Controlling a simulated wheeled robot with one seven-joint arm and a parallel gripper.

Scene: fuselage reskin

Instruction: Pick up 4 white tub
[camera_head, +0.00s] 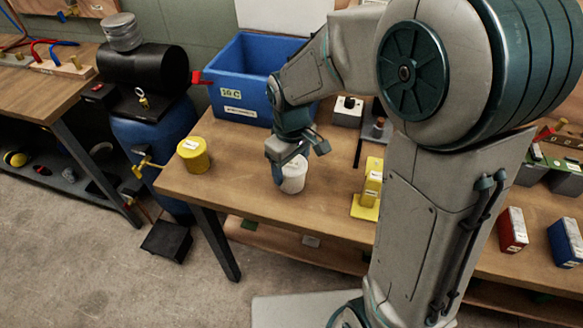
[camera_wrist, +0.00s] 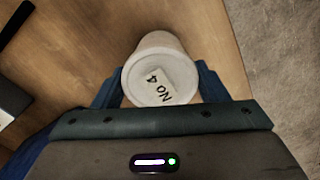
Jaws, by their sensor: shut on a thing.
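The white tub (camera_head: 293,175) stands near the front edge of the wooden workbench. In the wrist view its round lid (camera_wrist: 152,80) carries a label reading "NO 4". My gripper (camera_head: 293,163) is over the tub, with its blue fingers on either side of it, shut on it. The fingers also show in the wrist view (camera_wrist: 157,88). The tub looks upright, and I cannot tell whether its base touches the bench.
A yellow tub (camera_head: 194,154) stands at the bench's left corner. A blue bin (camera_head: 249,75) is behind, with a small white-topped box (camera_head: 348,112) to its right.

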